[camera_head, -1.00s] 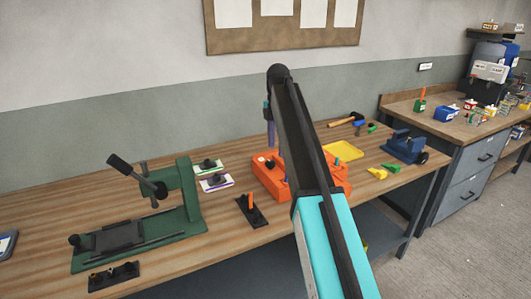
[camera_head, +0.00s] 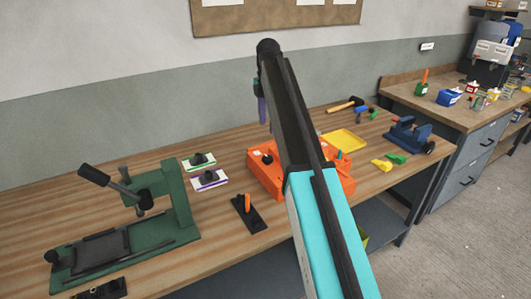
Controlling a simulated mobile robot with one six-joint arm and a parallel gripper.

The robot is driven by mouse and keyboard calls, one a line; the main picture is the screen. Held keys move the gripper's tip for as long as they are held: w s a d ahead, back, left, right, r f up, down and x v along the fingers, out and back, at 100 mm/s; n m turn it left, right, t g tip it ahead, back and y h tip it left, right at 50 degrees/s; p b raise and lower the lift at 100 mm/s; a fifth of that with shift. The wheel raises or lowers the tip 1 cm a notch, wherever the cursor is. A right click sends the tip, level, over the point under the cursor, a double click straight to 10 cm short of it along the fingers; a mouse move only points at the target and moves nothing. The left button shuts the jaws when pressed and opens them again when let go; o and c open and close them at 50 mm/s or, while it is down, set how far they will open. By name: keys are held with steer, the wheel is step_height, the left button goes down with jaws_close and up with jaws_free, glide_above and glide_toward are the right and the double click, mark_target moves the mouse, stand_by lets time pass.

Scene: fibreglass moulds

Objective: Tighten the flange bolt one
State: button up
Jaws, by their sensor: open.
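An orange fixture (camera_head: 262,177) stands on the workbench, partly hidden behind my arm. A dark round knob or bolt head (camera_head: 267,159) shows on its left part, and a small teal upright piece (camera_head: 340,154) shows at its right part. I cannot tell which part is flange bolt one. My arm rises from the lower right and folds over in front of the fixture. A purple part hangs down beside its far end, left of the dark link.
A green press (camera_head: 165,200) stands at the left of the workbench (camera_head: 110,187). A black holder with an orange peg (camera_head: 248,214) lies before the fixture. A yellow tray (camera_head: 345,140), a blue vise (camera_head: 408,138) and a hammer (camera_head: 343,106) are to the right.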

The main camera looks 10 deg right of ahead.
mark_target(267, 157)
steer(key=shift+f, duration=0.2)
steer(key=shift+f+p, duration=1.55)
steer(key=shift+f, duration=5.2)
steer(key=shift+c, duration=0.5)
steer(key=shift+s, duration=0.1)
steer(key=c, duration=1)
